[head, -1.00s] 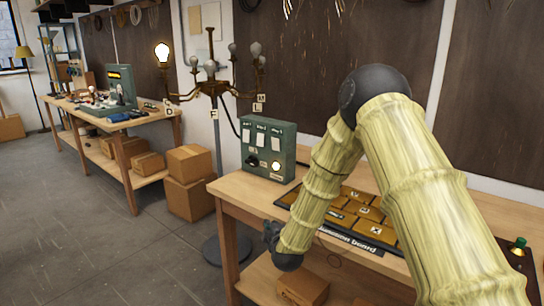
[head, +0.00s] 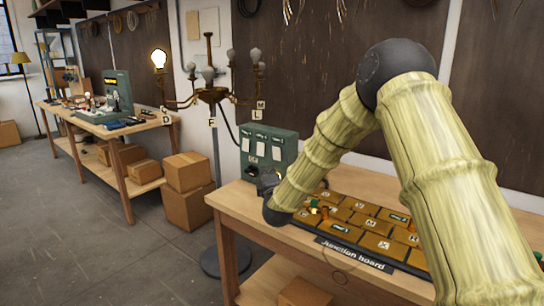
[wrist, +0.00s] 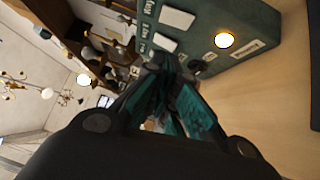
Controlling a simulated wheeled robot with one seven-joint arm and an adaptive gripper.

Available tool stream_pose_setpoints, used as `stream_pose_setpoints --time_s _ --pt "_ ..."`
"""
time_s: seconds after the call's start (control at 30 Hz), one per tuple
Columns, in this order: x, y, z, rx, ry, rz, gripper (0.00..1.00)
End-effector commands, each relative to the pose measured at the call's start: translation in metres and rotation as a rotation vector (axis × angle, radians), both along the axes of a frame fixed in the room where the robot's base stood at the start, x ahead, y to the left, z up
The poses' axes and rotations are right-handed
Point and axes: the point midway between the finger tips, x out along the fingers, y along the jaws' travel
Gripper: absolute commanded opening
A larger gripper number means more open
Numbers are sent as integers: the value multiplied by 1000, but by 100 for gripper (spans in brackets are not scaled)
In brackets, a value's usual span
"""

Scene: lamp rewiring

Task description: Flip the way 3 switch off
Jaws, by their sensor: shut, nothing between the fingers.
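The green switch box (head: 284,143) stands at the left end of the near bench. Its front has white cards under way labels, which also show in the wrist view (wrist: 178,18). A round lit lamp (wrist: 224,40) and a white plate (wrist: 249,50) are on the face in the wrist view. My gripper (wrist: 172,72) is shut and empty, its fingertips close to the lower part of the box face, near a small dark part (wrist: 196,65). I cannot tell whether they touch. The way 3 switch and its position cannot be made out; my gripper (head: 268,181) hides part of the box in the head view.
The junction board (head: 345,249), with several labelled blocks, lies on the near bench (head: 237,206) right of the box. A branched lamp (head: 209,95) with one lit bulb (head: 159,59) stands behind. Another bench (head: 146,126) and cardboard boxes (head: 187,205) are at left.

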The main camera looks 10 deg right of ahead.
Motion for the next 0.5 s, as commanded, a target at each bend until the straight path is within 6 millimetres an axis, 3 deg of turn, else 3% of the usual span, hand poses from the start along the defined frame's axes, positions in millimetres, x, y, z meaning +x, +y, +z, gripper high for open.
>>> stream_pose_setpoints --time_s 0.17,0.5 --pt "13 -2 1 1 1 0 0" --pt "65 -12 7 2 -1 -5 0"
